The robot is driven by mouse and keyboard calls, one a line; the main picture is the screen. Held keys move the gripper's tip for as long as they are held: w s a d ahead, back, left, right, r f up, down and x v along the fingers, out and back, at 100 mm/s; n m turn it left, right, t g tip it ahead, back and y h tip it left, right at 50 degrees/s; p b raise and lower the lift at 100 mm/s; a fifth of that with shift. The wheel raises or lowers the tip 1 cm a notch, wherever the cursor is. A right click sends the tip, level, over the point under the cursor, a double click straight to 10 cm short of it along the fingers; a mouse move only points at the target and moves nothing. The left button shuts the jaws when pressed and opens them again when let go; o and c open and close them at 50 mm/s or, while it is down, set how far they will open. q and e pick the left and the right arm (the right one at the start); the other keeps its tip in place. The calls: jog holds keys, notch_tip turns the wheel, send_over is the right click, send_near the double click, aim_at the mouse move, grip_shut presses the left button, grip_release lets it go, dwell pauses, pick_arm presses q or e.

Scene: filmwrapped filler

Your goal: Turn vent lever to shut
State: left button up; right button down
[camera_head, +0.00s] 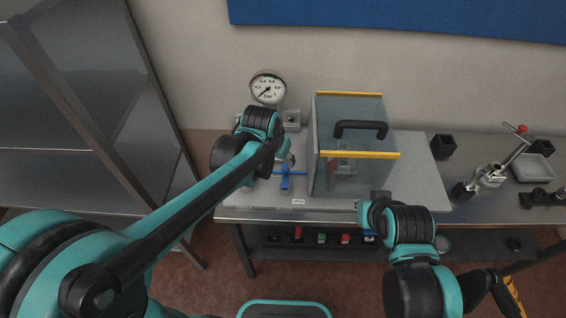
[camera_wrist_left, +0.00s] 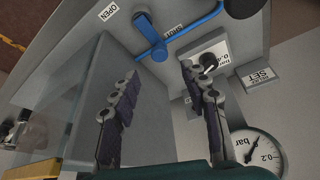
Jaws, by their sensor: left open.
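The blue vent lever (camera_head: 286,183) is on the bench left of the clear box. In the left wrist view the lever (camera_wrist_left: 150,36) points from its pivot toward the OPEN label (camera_wrist_left: 108,11). The SHUT label (camera_wrist_left: 153,31) lies beside it, toward a blue pipe (camera_wrist_left: 195,24). My left gripper (camera_head: 289,156) is just behind the lever in the head view. Its fingers (camera_wrist_left: 160,90) are apart with nothing between them, and the lever lies beyond their tips. My right gripper (camera_head: 372,204) is at the bench's front edge; its fingers are not clear.
The clear box (camera_head: 358,108) with yellow edges and a black handle stands right of the lever. A round gauge (camera_head: 267,87) and a knob plate (camera_wrist_left: 211,62) are near the left gripper. A clamp with a red-tipped lever (camera_head: 495,172) stands at the right.

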pick_arm(q)
jog(key=v, duration=0.3)
jog(key=shift+s+r, duration=0.15)
jog(key=shift+r, duration=0.2)
jog(key=s+a+f+n+t+y+b, duration=0.1)
jog(key=s+a+f+n+t+b, duration=0.2)
jog(key=s+a, duration=1.1)
notch_tip(320, 180, down, 2)
jog(key=s+n+b, duration=0.1)
jog(key=b, duration=0.1)
jog(key=shift+a+f+y+b, duration=0.2)
jog(key=shift+f+y+b, duration=0.05)
jog(key=shift+y+b, duration=0.05)
dwell(1.2)
